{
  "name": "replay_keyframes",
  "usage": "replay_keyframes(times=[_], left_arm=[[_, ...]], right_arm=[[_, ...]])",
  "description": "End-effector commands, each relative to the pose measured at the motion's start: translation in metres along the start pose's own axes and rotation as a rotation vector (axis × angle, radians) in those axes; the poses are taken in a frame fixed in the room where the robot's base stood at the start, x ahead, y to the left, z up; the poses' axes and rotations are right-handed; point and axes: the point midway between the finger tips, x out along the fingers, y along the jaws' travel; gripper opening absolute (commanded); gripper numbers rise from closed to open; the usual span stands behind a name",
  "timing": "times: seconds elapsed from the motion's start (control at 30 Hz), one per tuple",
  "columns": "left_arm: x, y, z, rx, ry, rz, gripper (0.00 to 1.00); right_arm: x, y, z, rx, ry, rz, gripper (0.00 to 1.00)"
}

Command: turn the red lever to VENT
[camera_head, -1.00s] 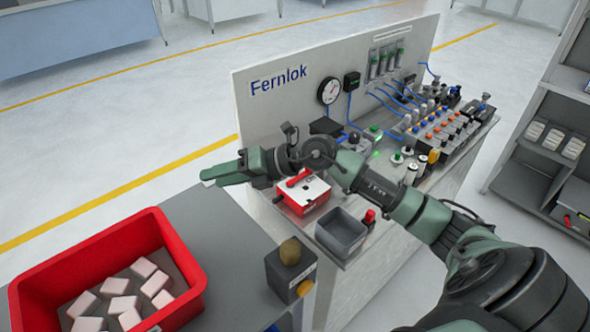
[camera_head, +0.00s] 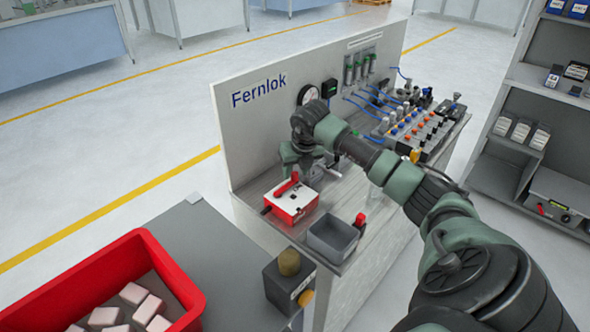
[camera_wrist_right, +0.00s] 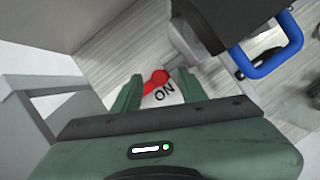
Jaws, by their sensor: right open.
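The red lever (camera_head: 287,185) sits on top of a red box with a white face (camera_head: 291,203) at the front left of the bench. In the right wrist view the red lever (camera_wrist_right: 154,80) shows next to the letters "ON" (camera_wrist_right: 164,93); no VENT marking is readable. My right gripper (camera_head: 298,170) points down just behind the lever, partly hidden by its own wrist. In the wrist view my right gripper (camera_wrist_right: 155,85) is open, and the lever appears between its two fingers; I cannot tell whether they touch it. My left gripper is not in view.
A grey open bin (camera_head: 333,238) and a small red knob (camera_head: 360,220) stand right of the box. The Fernlok panel (camera_head: 258,125) rises behind. A red crate (camera_head: 185,285) of pale blocks and a button box (camera_head: 288,280) are in front. A blue loop (camera_wrist_right: 278,50) shows in the wrist view.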

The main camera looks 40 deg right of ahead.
Motion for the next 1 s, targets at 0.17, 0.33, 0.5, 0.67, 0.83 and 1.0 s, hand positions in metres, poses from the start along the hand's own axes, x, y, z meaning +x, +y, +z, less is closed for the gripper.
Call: replay_keyframes(times=[0.17, 0.33, 0.5, 0.67, 0.83, 1.0], left_arm=[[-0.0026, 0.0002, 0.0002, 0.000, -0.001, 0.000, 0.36], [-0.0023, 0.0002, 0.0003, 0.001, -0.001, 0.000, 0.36], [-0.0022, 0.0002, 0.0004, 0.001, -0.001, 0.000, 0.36], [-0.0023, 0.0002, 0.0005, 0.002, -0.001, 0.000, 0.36], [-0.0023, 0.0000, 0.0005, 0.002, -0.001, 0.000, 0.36], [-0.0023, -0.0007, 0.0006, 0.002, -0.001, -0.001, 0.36]], right_arm=[[0.0102, 0.0005, -0.0002, -0.002, 0.000, 0.001, 0.42], [0.0111, 0.0004, -0.0002, -0.002, -0.001, 0.001, 0.42], [0.0109, 0.0004, -0.0002, -0.002, -0.001, 0.001, 0.12], [0.0107, 0.0004, -0.0001, -0.002, -0.001, 0.001, 0.00], [0.0106, 0.0003, 0.0000, -0.001, -0.001, 0.001, 0.00], [0.0105, 0.0003, 0.0001, -0.001, -0.002, 0.001, 0.00]])
